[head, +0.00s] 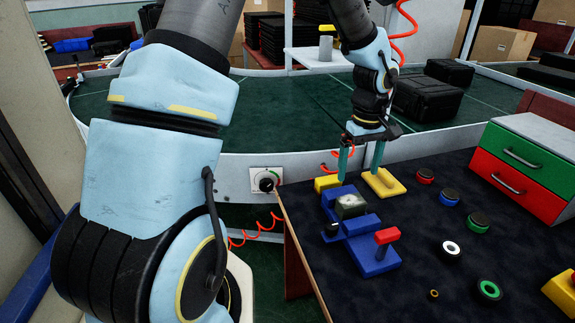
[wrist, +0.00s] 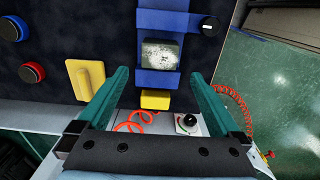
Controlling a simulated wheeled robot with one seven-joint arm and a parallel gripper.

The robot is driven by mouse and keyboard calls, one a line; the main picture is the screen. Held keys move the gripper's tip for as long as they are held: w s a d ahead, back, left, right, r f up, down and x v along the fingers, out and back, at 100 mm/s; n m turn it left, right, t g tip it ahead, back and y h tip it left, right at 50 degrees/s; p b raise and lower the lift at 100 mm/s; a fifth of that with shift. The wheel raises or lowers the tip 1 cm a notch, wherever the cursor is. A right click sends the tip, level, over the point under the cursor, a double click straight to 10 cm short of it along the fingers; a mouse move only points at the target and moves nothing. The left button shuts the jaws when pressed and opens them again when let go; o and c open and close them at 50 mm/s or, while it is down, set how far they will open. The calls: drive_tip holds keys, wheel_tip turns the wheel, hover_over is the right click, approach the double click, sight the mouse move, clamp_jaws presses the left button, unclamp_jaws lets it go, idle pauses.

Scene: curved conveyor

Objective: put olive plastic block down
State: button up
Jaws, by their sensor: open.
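The olive block (head: 350,206), greyish with a pale speckled top, sits on a blue fixture (head: 372,250) on the dark work table. It also shows in the wrist view (wrist: 161,55), flat between blue parts of the fixture. My gripper (head: 358,173) is open and empty. Its two teal fingers stand well apart, behind and above the block in the head view. In the wrist view, the fingertips (wrist: 160,76) lie to either side of the block's near edge, with a visible gap on both sides. The block's underside is hidden.
A yellow piece with a raised grip (head: 385,184) lies beside the fixture. A red-topped handle (head: 387,238) rises from the fixture's front. Several round buttons (head: 425,175) and a drawer box (head: 517,170) are to the right. The conveyor (head: 240,125) runs behind.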

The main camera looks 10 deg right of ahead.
drive_tip(key=s+a+r+m, duration=0.1)
drive_tip(key=s+a+r, duration=0.1)
drive_tip(key=a, duration=1.3)
drive_tip(key=s+a+r+m+t, duration=0.1)
drive_tip(key=a+r, duration=0.3)
drive_tip(key=a, duration=1.1)
drive_tip(key=shift+s+r+m+t, duration=0.2)
drive_tip(key=shift+s+m+t, duration=0.1)
drive_tip(key=shift+s+m, duration=0.35)
